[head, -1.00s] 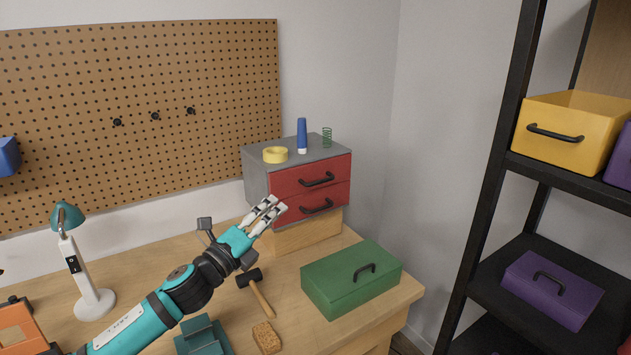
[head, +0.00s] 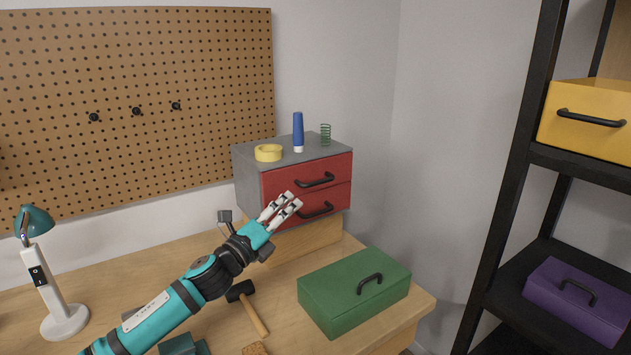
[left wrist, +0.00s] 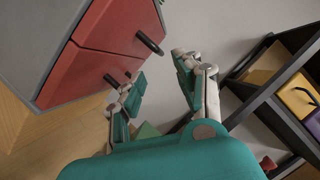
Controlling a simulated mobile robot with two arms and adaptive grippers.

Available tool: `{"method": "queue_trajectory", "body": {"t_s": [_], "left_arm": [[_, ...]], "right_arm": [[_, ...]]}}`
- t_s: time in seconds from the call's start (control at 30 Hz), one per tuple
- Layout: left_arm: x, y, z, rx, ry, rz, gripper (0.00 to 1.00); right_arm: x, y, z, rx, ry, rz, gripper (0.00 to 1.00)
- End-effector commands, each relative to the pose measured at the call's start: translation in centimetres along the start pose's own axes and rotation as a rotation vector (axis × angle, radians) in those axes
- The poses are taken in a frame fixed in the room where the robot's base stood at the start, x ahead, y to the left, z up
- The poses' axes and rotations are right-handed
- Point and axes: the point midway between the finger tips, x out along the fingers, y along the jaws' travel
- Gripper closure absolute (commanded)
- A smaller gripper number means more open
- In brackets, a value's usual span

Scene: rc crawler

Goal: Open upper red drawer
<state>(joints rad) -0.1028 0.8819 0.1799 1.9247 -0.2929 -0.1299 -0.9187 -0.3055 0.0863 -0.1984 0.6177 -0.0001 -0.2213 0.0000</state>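The upper red drawer (head: 283,183) is the top one of two in a grey cabinet on the workbench. It looks closed, and its black handle (head: 315,180) is free. The lower red drawer (head: 340,199) also looks closed. My left gripper (head: 292,202) is in front of the drawers, left of the handles and near the lower handle's height in the head view. In the left wrist view its fingers (left wrist: 160,75) are spread and empty, with the upper handle (left wrist: 150,43) just beyond the tips and apart from them. My right gripper is not in view.
A yellow tape roll (head: 268,153), a blue bottle (head: 298,132) and a green spring (head: 325,135) stand on the cabinet. A green toolbox (head: 340,290) sits in front, right of a hammer (head: 247,305). A black shelf (head: 508,200) stands at the right.

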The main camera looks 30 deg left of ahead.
Motion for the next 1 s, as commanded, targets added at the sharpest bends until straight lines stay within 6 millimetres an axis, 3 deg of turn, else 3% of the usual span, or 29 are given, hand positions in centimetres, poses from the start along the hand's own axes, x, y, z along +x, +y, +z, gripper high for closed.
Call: {"method": "queue_trajectory", "body": {"t_s": [0.5,0.7,1.0], "left_arm": [[9.5,-0.2,0.2,-0.003,-0.002,-0.001,0.66],[11.1,0.0,0.1,-0.002,-0.001,0.001,0.66],[11.3,0.1,0.0,-0.001,0.000,0.000,0.66]], "right_arm": [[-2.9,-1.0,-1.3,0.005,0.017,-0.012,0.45],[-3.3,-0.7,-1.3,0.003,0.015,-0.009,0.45],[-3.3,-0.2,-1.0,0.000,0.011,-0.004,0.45]]}}
